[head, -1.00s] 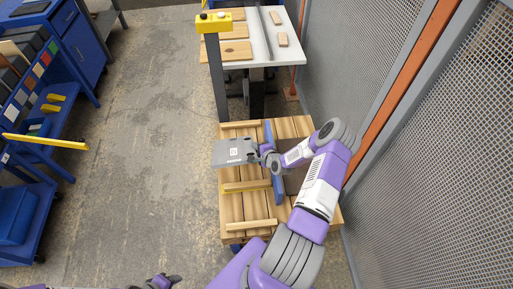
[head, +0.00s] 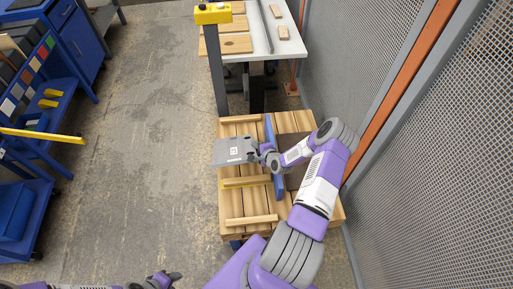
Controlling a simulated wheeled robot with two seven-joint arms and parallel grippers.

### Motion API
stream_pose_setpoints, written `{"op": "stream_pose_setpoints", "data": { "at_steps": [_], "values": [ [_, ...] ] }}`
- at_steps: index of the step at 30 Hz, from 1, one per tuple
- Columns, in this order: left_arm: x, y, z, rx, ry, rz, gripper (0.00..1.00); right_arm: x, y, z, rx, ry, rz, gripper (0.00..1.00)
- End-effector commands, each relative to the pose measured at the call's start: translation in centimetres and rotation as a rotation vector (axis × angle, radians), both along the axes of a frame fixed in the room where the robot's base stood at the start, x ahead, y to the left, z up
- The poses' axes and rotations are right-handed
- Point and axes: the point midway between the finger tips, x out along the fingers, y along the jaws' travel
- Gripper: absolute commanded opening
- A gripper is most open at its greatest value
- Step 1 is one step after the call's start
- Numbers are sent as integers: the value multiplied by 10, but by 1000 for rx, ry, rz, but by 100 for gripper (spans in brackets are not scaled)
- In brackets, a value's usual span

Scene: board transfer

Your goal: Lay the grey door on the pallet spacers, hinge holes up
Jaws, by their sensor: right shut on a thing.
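The grey door (head: 229,152) is a small flat panel with a white label, over the left part of the pallet (head: 289,213). My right gripper (head: 268,154) is shut on its right edge. The wooden spacers lie across the pallet: a far one (head: 240,120), a middle one (head: 243,183) and a near one (head: 251,220). The door is between the far and middle spacers in the picture; I cannot tell whether it touches them. Its hinge holes are not discernible. My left gripper (head: 168,279) is low at the bottom edge, away from the pallet, its jaws unclear.
Behind are a yellow-topped post (head: 213,14) and a white table (head: 262,47) with wooden boards. Mesh fencing (head: 430,170) closes the right side.

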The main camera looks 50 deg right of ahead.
Motion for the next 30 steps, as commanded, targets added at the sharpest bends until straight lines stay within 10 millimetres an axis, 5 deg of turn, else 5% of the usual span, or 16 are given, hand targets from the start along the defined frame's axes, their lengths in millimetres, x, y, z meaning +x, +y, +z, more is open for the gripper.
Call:
{"op": "stream_pose_setpoints", "data": {
  "at_steps": [28, 29, 30],
  "values": [
    [0, 0, -10, 0, 0, 0, 43, 0, 0, -7, -4, -9, -1, 0],
    [0, 0, -9, 0, 0, 0, 43, 1, 0, -6, -4, -10, -1, 24],
    [0, 0, -9, 0, 0, 0, 43, 1, 0, -6, -4, -10, -1, 30]
  ]
}}
